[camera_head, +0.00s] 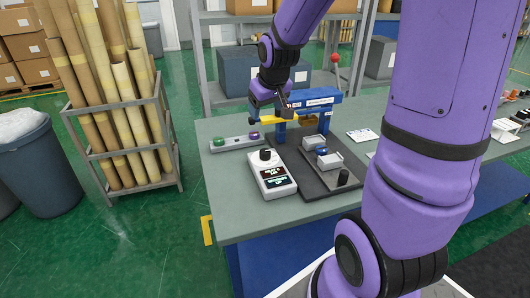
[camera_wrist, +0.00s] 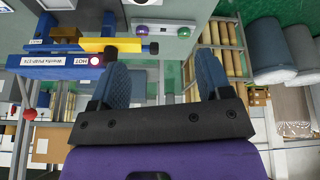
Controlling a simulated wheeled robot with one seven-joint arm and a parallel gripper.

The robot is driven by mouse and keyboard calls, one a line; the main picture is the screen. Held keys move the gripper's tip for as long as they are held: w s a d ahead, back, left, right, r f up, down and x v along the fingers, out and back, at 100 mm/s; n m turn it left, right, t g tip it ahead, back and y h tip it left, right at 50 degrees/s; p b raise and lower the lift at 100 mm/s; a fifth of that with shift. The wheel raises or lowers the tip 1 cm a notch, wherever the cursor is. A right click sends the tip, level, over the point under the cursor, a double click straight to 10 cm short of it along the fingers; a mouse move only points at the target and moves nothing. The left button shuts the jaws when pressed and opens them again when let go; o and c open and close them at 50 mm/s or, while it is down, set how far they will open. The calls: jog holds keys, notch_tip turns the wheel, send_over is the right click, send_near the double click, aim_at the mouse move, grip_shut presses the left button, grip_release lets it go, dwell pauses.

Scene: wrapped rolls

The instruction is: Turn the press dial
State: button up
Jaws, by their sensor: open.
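The press dial is a black knob (camera_head: 265,155) on top of a white control box (camera_head: 272,184) with a lit dark display. The box lies near the left front of the grey-green table (camera_head: 232,192). The blue press (camera_head: 318,101), with a yellow bar, stands behind it to the right. My gripper (camera_head: 274,104) is up beside the press, above and behind the dial, apart from it. In the wrist view my gripper (camera_wrist: 163,75) has its two blue-grey fingers spread wide with nothing between them. The blue press (camera_wrist: 60,62) shows at left there; the dial is not seen there.
A grey button box (camera_head: 235,143) with green and purple buttons lies left of the press. Racked cardboard tubes (camera_head: 110,105) and a bin (camera_head: 40,160) stand left of the table.

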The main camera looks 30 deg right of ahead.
send_near(266, 152)
jog(key=shift+m+y, duration=0.3)
jog(key=x, duration=1)
jog(key=shift+w+d+r, duration=0.1)
jog(key=shift+d, duration=0.15)
jog(key=shift+c, duration=0.2)
jog(key=c, duration=0.9)
